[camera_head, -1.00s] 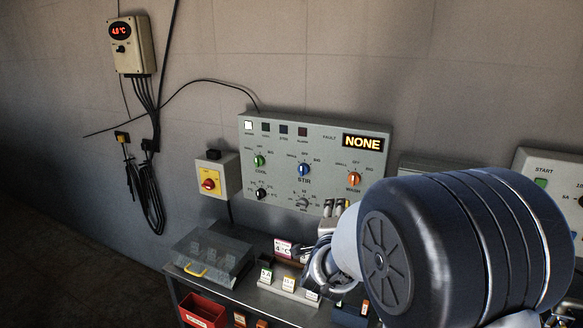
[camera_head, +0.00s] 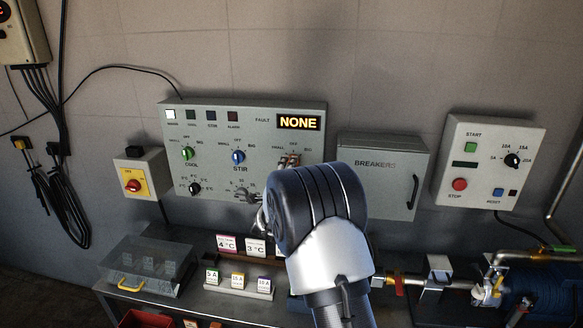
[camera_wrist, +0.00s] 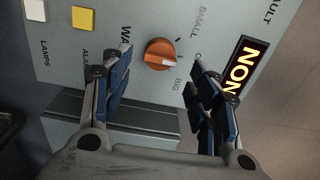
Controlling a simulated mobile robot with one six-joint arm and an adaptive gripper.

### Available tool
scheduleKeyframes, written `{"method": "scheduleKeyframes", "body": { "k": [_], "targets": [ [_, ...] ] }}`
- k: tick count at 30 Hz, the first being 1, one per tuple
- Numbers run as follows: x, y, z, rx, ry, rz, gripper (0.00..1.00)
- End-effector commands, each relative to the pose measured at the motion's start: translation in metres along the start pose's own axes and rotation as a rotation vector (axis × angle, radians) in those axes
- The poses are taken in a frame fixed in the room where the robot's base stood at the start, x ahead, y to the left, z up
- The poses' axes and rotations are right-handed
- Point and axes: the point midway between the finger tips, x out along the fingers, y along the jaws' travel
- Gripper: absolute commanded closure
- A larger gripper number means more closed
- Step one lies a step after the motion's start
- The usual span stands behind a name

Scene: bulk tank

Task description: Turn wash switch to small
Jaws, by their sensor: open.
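The wash switch is an orange round knob (camera_wrist: 160,54) on the grey control panel (camera_head: 200,120), centred between my fingers in the wrist view. My gripper (camera_wrist: 163,65) is open, with one finger on each side of the knob and a gap to both. Contact cannot be told.
The panel also carries a green cool knob (camera_head: 188,153), a blue stir knob (camera_head: 238,156) and a lit "NONE" display (camera_head: 299,122). A breakers box (camera_head: 385,180) is close on the right. Signs and a clear-covered box (camera_head: 150,262) stand on the bench below.

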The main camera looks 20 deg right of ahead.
Motion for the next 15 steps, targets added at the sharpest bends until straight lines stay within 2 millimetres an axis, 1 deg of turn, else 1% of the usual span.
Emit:
{"method": "scheduleKeyframes", "body": {
  "k": [1, 3, 6, 10, 15],
  "targets": [
    [0.011, 0.002, 0.000, 0.001, 0.001, 0.000, 0.45],
    [0.023, 0.001, -0.001, 0.001, 0.001, -0.001, 0.45],
    [0.036, 0.001, 0.000, 0.001, 0.000, 0.000, 0.45],
    [0.046, 0.001, 0.001, 0.000, -0.001, 0.001, 0.45],
    [0.051, 0.000, 0.000, -0.001, -0.001, 0.000, 0.45]
  ]
}}
